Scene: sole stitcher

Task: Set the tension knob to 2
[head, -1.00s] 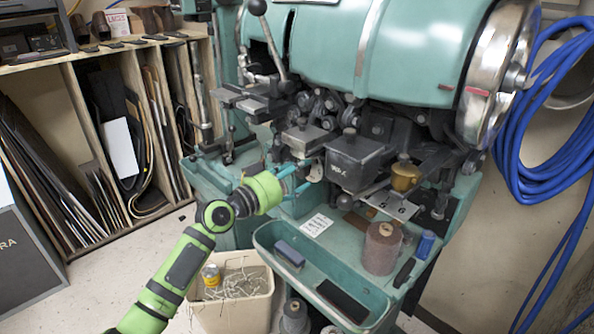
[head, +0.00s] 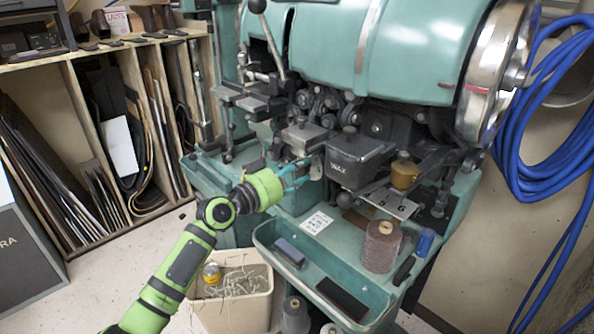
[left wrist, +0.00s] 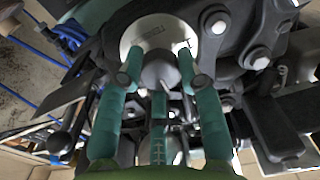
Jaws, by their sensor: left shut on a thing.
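The tension knob (left wrist: 160,68) is a grey rounded knob in front of a pale round dial plate (left wrist: 150,33) with small dark markings, too blurred to read. My left gripper (left wrist: 159,72) has its teal fingers on both sides of the knob, shut on it. In the head view my left gripper (head: 296,174) reaches the front of the green stitching machine (head: 420,45), left of a dark box-shaped part (head: 352,160). The knob is mostly hidden there behind the fingers. The knob's setting cannot be read. My right gripper is not in view.
Below the gripper is a green tray (head: 262,232) holding a dark block (head: 289,252). A thread spool (head: 381,246) stands right of it. A cream bin (head: 262,300) with thread scraps is under the arm. Metal levers and clamps crowd the machine front above the gripper.

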